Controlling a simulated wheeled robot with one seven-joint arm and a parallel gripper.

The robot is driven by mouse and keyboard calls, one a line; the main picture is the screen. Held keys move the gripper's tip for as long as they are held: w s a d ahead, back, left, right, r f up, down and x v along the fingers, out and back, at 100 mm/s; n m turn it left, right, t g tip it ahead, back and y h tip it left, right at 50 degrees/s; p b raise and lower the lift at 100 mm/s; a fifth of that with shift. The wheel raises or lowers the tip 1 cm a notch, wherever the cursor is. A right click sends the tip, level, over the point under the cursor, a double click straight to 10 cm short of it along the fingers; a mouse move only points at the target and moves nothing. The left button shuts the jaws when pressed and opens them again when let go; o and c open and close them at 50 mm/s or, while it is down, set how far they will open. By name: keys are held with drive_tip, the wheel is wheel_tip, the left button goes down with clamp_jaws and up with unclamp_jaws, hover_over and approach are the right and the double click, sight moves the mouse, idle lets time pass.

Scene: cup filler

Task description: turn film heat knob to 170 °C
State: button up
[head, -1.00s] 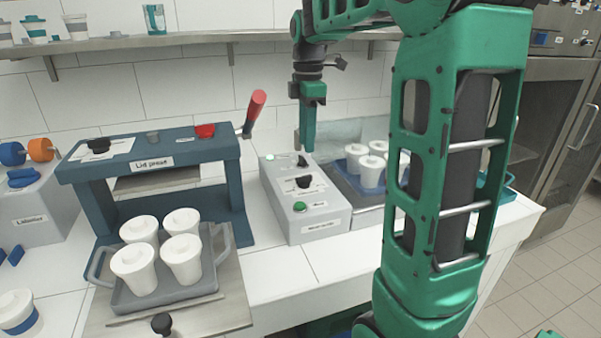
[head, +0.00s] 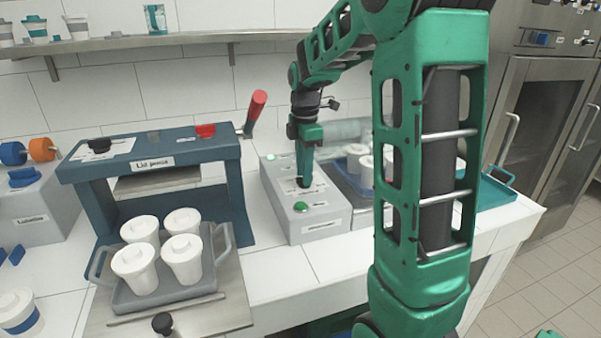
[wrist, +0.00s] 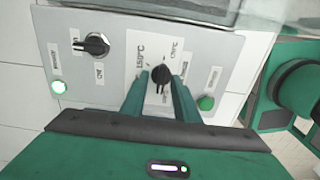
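The film heat knob (wrist: 160,77) is a black knob on a white label plate of the grey control box (wrist: 195,40). In the wrist view my gripper's green fingers (wrist: 161,83) are apart, one on each side of the knob, with a small gap visible; contact is not clear.
A second black knob (wrist: 97,44), a lit button (wrist: 58,87) and a green button (wrist: 206,103) sit on the same box. The lid press (head: 155,150) and a tray of white cups (head: 165,298) are to the left. More cups (head: 357,158) stand behind my arm.

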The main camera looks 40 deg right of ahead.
clamp_jaws()
